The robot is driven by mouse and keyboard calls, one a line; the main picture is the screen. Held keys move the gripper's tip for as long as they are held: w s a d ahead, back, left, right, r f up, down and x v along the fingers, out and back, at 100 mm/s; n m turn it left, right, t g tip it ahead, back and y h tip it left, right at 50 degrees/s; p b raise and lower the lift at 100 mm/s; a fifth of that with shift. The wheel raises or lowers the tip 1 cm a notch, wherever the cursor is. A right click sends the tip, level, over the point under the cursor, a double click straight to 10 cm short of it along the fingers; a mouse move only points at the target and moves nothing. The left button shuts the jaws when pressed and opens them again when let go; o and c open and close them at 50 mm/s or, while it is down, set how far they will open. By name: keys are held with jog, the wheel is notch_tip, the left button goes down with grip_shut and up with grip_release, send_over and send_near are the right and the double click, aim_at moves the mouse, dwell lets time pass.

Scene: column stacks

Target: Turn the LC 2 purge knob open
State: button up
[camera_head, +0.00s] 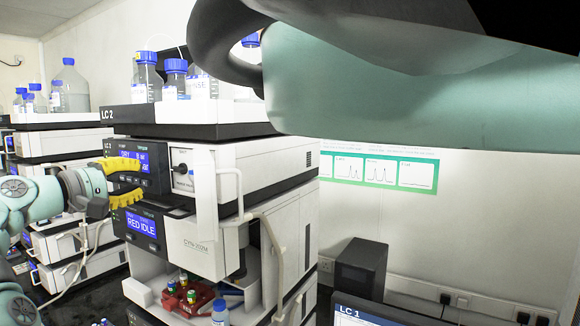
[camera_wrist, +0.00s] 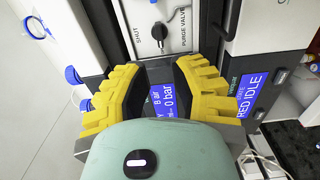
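The LC 2 purge knob (camera_head: 181,168) is a small black knob on the white front panel of the LC 2 stack's pump module. It also shows in the wrist view (camera_wrist: 158,31), beside the printed words SHUT and PURGE VALVE. I cannot tell clearly which way it points. My gripper (camera_head: 138,181) has yellow ribbed fingers, spread apart with nothing between them. In the head view it is left of the knob, in front of the displays. In the wrist view my gripper (camera_wrist: 154,68) lies below the knob, fingertips apart from it.
The pump's blue display (camera_wrist: 163,101) reads 0 bar between my fingers. A lower display (camera_head: 142,224) reads RED IDLE. A white handle (camera_head: 229,195) juts out right of the knob. Blue-capped bottles (camera_head: 175,80) stand on top.

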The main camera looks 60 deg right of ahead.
jog(key=shift+a, duration=1.3)
